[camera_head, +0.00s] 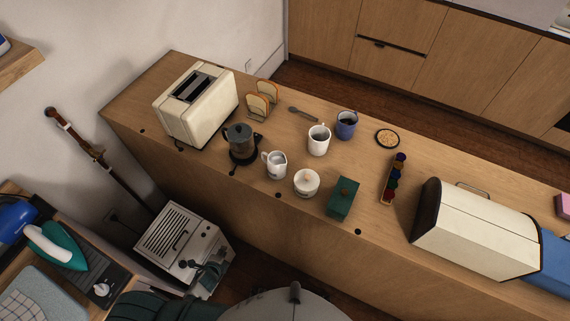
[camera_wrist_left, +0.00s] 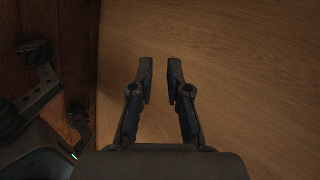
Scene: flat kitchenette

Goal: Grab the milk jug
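The milk jug (camera_head: 276,165) is a small white jug with a handle on its left side. My left gripper (camera_head: 212,270) is low at the left, in front of the pale grilled appliance and well below and apart from the jug. In the left wrist view its fingers (camera_wrist_left: 160,82) are parted with nothing between them, facing a plain wooden surface. The jug does not show there. My right gripper cannot be made out.
A white mug (camera_head: 318,140) and a blue mug (camera_head: 346,124) stand behind the jug. A green box (camera_head: 343,198) is to the right. A cream toaster (camera_head: 196,103) and a bread bin (camera_head: 475,229) stand farther out. A pale grilled appliance (camera_head: 172,236) is below the counter.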

